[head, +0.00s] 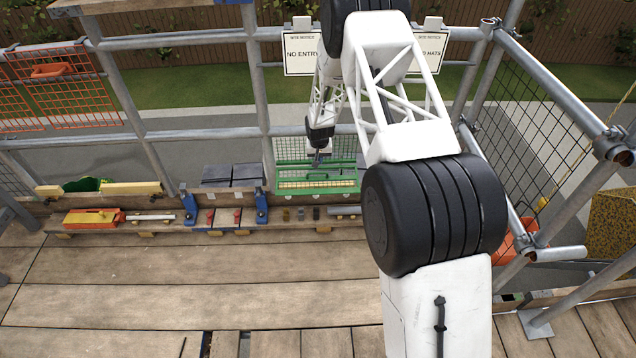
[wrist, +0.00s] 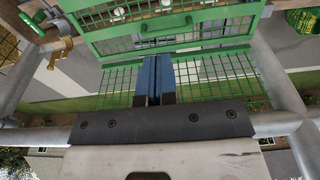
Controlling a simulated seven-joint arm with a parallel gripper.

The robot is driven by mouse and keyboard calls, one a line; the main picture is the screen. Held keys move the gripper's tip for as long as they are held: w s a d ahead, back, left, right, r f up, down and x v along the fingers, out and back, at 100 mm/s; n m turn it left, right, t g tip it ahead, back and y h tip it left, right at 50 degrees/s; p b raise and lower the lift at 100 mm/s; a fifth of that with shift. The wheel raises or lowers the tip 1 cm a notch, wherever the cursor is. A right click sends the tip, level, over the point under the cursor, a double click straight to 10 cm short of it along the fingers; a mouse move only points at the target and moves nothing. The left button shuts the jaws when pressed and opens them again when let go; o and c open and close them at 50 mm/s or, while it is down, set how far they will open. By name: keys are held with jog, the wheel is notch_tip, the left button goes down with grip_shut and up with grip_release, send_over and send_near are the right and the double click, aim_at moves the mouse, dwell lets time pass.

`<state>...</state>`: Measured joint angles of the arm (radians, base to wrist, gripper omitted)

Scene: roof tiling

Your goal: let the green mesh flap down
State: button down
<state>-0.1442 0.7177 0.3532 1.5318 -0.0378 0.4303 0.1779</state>
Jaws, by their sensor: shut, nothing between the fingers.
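The green mesh flap (head: 292,148) stands raised at the back of a green tray (head: 318,190), in front of the guard rail. In the wrist view the flap (wrist: 215,72) spreads behind my fingers, below the solid green frame of the tray (wrist: 110,37). My gripper (head: 317,163) is over the tray, close to the flap. Its blue fingers (wrist: 153,60) are together and empty, pointing at the tray's frame. I cannot tell whether the fingertips touch the flap or the frame.
Blue clamps (head: 190,206), an orange and yellow tool (head: 92,217) and dark tiles (head: 232,174) sit along the ledge left of the tray. A scaffold tube (head: 200,133) runs behind the flap. The plank deck (head: 150,300) in front is mostly clear.

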aim_at(318, 186)
notch_tip(318, 186, down, 2)
jog(key=shift+w+a+f, duration=0.1)
jog(key=shift+w+a, duration=0.05)
dwell(0.4)
jog(key=shift+w+f, duration=0.25)
jog(key=shift+f, duration=2.05)
jog(key=shift+w+f, duration=0.2)
jog(key=shift+f, duration=2.1)
jog(key=shift+w+f, duration=0.25)
jog(key=shift+f, duration=2.05)
jog(key=shift+f, duration=0.2)
jog(key=shift+f, duration=1.4)
jog(key=shift+w+f+t, duration=0.15)
jog(key=shift+f+t, duration=0.65)
jog(key=shift+w+f, duration=0.15)
jog(key=shift+f, duration=0.3)
